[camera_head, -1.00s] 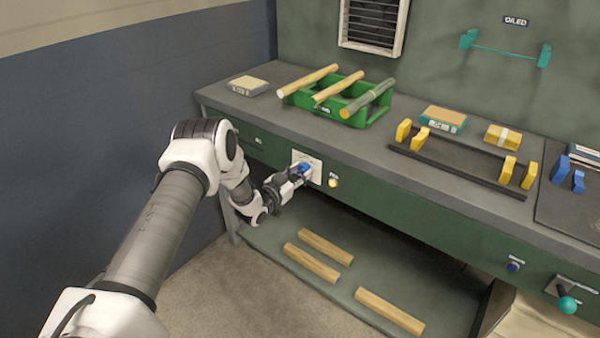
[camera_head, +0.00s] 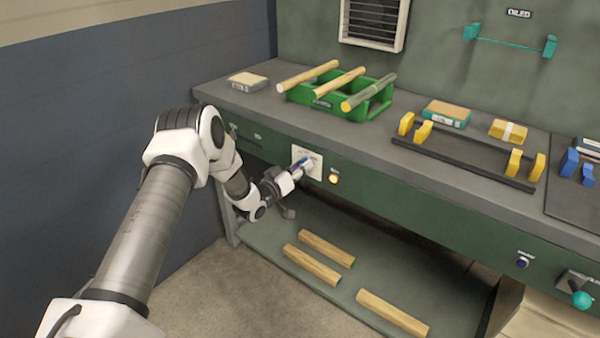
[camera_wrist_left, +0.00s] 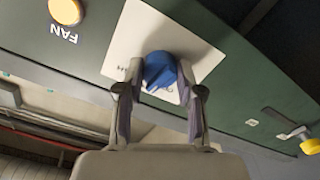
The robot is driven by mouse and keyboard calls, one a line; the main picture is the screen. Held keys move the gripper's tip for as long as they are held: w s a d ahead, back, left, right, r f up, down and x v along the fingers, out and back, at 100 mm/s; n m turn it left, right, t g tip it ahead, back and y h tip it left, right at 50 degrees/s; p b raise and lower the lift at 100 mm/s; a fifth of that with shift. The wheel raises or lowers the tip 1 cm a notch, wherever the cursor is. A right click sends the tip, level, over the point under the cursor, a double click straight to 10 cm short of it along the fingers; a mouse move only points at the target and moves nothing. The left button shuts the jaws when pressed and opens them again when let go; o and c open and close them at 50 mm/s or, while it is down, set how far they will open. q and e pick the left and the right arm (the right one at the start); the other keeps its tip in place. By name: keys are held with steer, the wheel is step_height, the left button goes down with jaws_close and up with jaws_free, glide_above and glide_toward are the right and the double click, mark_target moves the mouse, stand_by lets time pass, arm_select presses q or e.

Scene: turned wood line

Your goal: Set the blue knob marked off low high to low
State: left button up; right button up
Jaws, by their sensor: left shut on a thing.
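The blue knob (camera_wrist_left: 160,70) sits on a white plate (camera_wrist_left: 148,30) on the green front of the bench. My left gripper (camera_wrist_left: 158,85) is shut on the knob, one finger on each side of it. In the head view the knob (camera_head: 303,163) is partly covered by my left gripper (camera_head: 298,170), and the plate (camera_head: 315,160) shows around it. Most of the plate's lettering is hidden by the fingers, so the knob's setting cannot be read. My right gripper is not in view.
A lit yellow button (camera_head: 333,178), marked FAN in the wrist view, is right of the plate. A green rack (camera_head: 340,106) with wooden rods stands on the bench above. Wooden pieces lie on the lower shelf (camera_head: 265,234). A teal-ended lever (camera_head: 581,299) is far right.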

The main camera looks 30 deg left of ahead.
arm_select(q)
steer(key=shift+n+b, duration=0.5)
steer(key=shift+n, duration=0.5)
steer(key=o, duration=1.1)
steer(key=shift+o, duration=0.2)
steer(key=s, duration=1.2)
steer(key=shift+a, duration=0.4)
